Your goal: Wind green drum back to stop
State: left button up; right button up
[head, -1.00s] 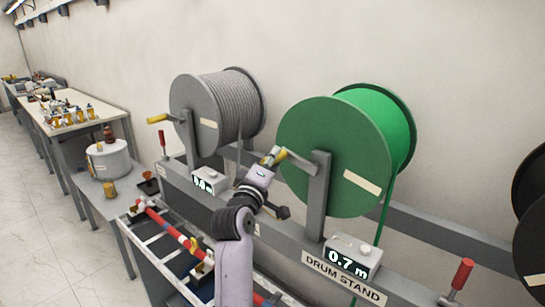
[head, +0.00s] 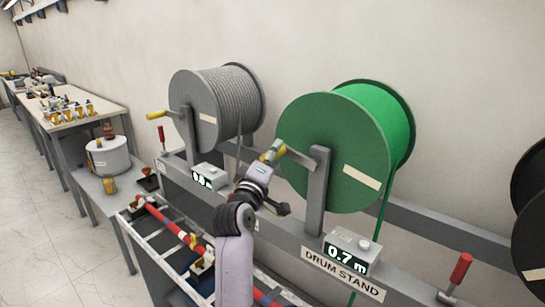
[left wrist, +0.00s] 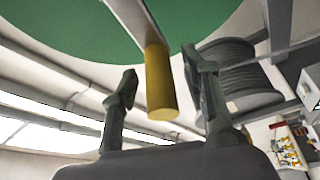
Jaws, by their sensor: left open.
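The green drum (head: 335,150) stands on the drum stand (head: 310,258), with green cable hanging from its right side. Its counter (head: 350,252) reads 0.7 m. A grey crank arm (head: 300,157) on the drum's near face carries a yellow handle (head: 271,154), pointing left. My left gripper (head: 267,158) is open at this handle. In the left wrist view, the yellow handle (left wrist: 160,85) lies between the two spread fingers, with visible gaps on both sides. The green drum face (left wrist: 100,30) fills the top there. My right gripper is out of view.
A grey drum (head: 215,105) with its own yellow handle (head: 157,115) stands to the left. Red-handled levers (head: 460,268) rise from the stand's ends. A black drum (head: 530,220) is at the far right. A rack with a striped pole (head: 165,225) lies in front.

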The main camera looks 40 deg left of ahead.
pick_arm(q)
jog(key=v, duration=1.2)
